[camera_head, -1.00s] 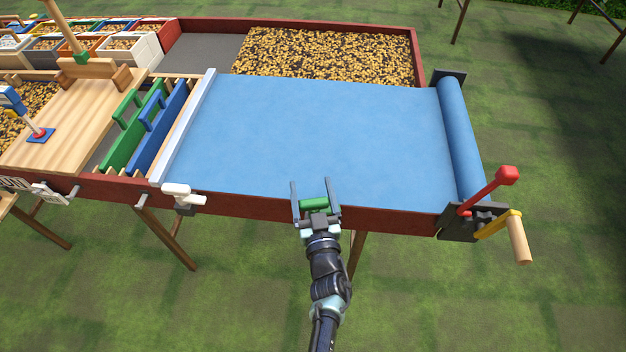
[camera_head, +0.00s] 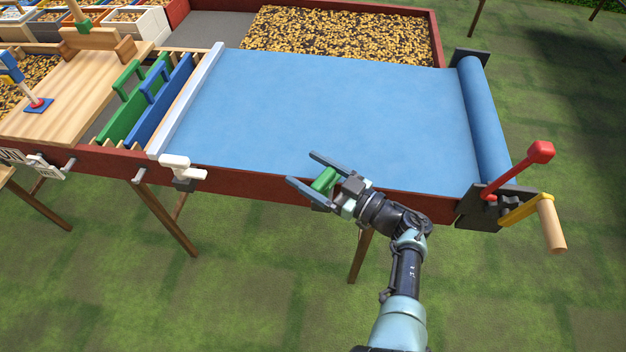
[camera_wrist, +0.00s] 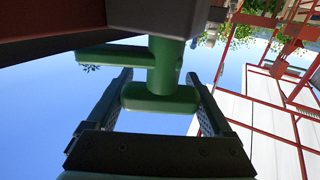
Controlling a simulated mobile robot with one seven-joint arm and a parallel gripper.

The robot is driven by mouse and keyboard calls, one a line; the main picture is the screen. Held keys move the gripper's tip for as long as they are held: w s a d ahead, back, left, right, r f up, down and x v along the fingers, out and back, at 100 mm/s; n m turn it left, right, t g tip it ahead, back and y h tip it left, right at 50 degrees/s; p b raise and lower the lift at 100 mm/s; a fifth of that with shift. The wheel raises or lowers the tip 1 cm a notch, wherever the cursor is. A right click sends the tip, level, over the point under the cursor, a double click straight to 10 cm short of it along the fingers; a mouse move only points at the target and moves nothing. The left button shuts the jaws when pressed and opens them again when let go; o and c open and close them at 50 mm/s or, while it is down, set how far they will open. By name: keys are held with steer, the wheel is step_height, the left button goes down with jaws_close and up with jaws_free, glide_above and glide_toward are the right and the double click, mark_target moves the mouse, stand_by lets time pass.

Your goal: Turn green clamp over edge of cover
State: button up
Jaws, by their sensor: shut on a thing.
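The green clamp (camera_head: 326,180) is at the front edge of the blue cover (camera_head: 330,110), near the middle of the bed's front rail. My gripper (camera_head: 300,168) comes from the lower right and is shut on the clamp's green handle, pointing up and left at a slant. In the wrist view, the gripper (camera_wrist: 158,76) has one finger on each side of the clamp's lower green bar (camera_wrist: 160,97). A green post rises from it, and another green bar (camera_wrist: 110,53) points left. I cannot tell from the head view whether the clamp's upper part lies over the cover's edge.
A white clamp (camera_head: 183,168) sits on the front rail to the left. The cover's roll (camera_head: 485,120) is at the right, with a red lever (camera_head: 520,165) and a crank with wooden handle (camera_head: 551,224). Grass in front is open apart from table legs.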

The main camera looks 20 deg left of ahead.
steer(key=shift+s+f+n+g+b, duration=0.15)
steer(key=shift+n+g+b, duration=0.75)
steer(key=shift+b, duration=1)
steer(key=shift+s+n+g+b, duration=0.2)
steer(key=shift+n+g+b, duration=0.3)
steer(key=shift+g+b, duration=1.1)
steer(key=shift+s+f+n+g+b, duration=0.15)
steer(key=shift+n+g+b, duration=0.6)
steer(key=shift+b, duration=1.45)
steer(key=n+g+b, duration=0.1)
steer(key=b, duration=0.1)
steer(key=shift+s+d+r+b, duration=0.1)
steer(key=shift+r+b, duration=0.1)
steer(key=shift+b, duration=0.2)
steer(key=shift+s+r+g+b, duration=0.1)
steer(key=shift+r+g+b, duration=0.2)
steer(key=shift+g+b, duration=0.25)
steer(key=o, duration=1.1)
steer(key=shift+o, duration=0.2)
step_height(320, 180, up, 10)
steer(key=p, duration=0.3)
steer(key=shift+d, duration=0.1)
